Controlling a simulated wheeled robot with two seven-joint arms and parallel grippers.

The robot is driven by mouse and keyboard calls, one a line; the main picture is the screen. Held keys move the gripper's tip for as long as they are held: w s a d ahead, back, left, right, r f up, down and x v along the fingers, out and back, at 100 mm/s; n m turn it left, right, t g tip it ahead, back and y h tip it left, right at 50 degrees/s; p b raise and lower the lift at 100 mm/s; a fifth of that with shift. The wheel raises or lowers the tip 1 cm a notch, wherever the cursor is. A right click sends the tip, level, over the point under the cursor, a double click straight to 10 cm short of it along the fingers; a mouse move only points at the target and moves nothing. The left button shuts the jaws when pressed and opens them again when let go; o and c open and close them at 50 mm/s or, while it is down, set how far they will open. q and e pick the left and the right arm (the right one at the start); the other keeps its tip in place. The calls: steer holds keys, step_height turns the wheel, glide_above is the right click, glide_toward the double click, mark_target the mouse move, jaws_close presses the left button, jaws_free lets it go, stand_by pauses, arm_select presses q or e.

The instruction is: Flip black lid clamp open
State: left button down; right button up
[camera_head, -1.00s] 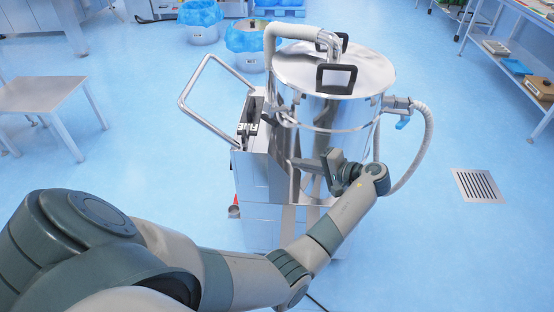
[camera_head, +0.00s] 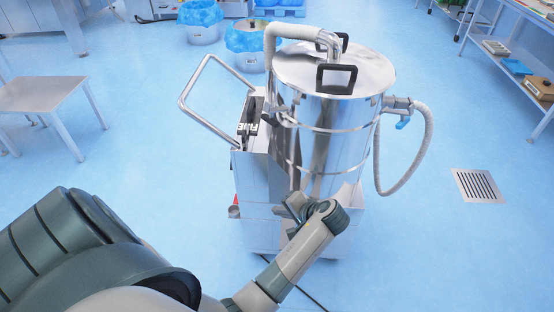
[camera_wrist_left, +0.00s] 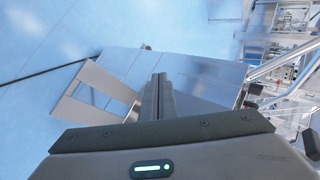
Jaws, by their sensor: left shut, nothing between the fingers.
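A tall steel drum (camera_head: 325,140) stands in the middle of the head view. Its round lid (camera_head: 300,66) is on, with black handles (camera_head: 337,80) on top. A small latch-like part (camera_head: 279,119) shows at the drum's left rim; I cannot tell for sure that it is the black lid clamp, or whether it is open. My left gripper (camera_head: 287,205) is low in front of the drum, well below the lid rim, and holds nothing. In the left wrist view its fingers (camera_wrist_left: 157,82) are together, pointing past steel panels. My right gripper is out of view.
The drum sits on a steel cart (camera_head: 255,205) with a looped push bar (camera_head: 190,85) at left. A grey hose (camera_head: 428,150) hangs at the drum's right. A small steel table (camera_head: 45,92) stands at left. The floor at right is clear around a drain grate (camera_head: 477,186).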

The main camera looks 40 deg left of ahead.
arm_select(q)
steer(key=shift+s+d+f+h, duration=0.2)
steer(key=shift+s+f, duration=0.2)
steer(key=shift+s, duration=0.15)
steer(key=shift+s+d+f+h, duration=0.1)
steer(key=shift+s+f+h, duration=0.1)
steer(key=shift+s+f, duration=0.25)
steer(key=shift+r, duration=0.1)
